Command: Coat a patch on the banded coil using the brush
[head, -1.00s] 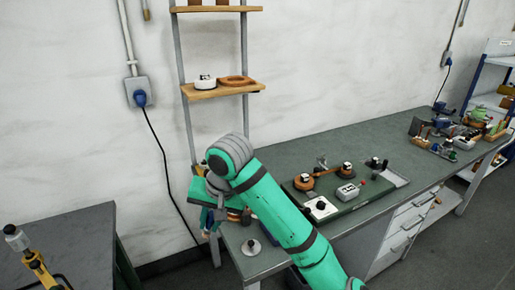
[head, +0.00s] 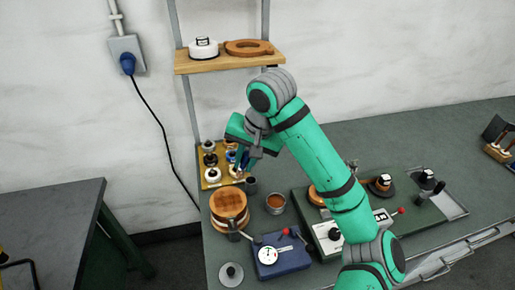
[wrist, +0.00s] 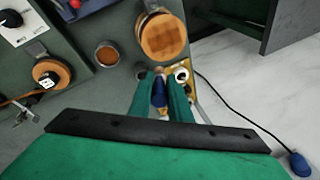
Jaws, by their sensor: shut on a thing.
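A yellow tray (head: 206,184) with several spools lies behind the coil. A blue box with a dial gauge (head: 281,262) and a grey disc (head: 231,273) stand in front. A shelf (head: 230,62) rises behind.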

